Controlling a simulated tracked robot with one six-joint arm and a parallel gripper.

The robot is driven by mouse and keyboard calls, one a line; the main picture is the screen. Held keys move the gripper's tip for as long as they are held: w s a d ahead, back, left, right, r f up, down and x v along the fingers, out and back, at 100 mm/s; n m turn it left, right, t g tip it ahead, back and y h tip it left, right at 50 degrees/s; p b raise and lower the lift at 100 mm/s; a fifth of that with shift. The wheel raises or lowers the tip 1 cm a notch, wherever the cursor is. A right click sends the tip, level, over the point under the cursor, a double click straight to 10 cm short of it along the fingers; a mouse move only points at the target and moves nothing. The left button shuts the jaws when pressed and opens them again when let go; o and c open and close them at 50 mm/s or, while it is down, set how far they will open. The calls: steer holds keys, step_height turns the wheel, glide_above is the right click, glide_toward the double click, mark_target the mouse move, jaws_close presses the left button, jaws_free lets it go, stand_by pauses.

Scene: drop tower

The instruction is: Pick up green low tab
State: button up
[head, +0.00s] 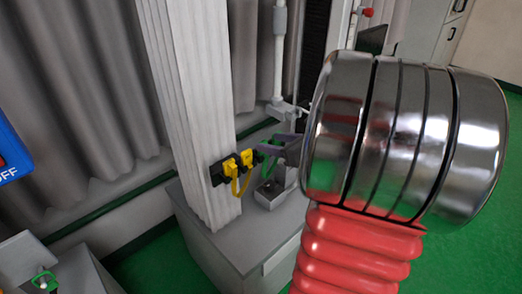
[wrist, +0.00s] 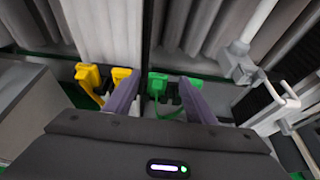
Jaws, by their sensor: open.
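A green tab (wrist: 157,84) with a green loop hangs on a black mount in the wrist view. My gripper (wrist: 158,77) is open, one grey-purple finger on each side of the tab's line in the picture. Whether a finger touches it I cannot tell. In the head view the green tab (head: 259,156) is small and partly hidden beside my gripper (head: 279,144), right of the yellow tabs. Another green loop (head: 45,281) shows on a grey box at the lower left.
Two yellow tabs (wrist: 88,75) with a yellow strap hang just left of my gripper. A pale ribbed column (head: 190,90) stands on a grey plinth (head: 225,250). A white pole (wrist: 245,45) with a bracket stands to the right. Grey curtains hang behind.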

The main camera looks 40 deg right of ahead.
mark_target(262, 141)
steer(key=shift+f+x, duration=0.15)
steer(key=shift+x, duration=1.15)
steer(key=shift+f+x, duration=0.15)
steer(key=shift+x, duration=1.15)
steer(key=shift+s+a, duration=0.1)
steer(key=shift+a, duration=0.05)
steer(key=shift+c, duration=0.4)
steer(key=c, duration=1)
steer(key=shift+c, duration=0.2)
step_height(262, 141, up, 10)
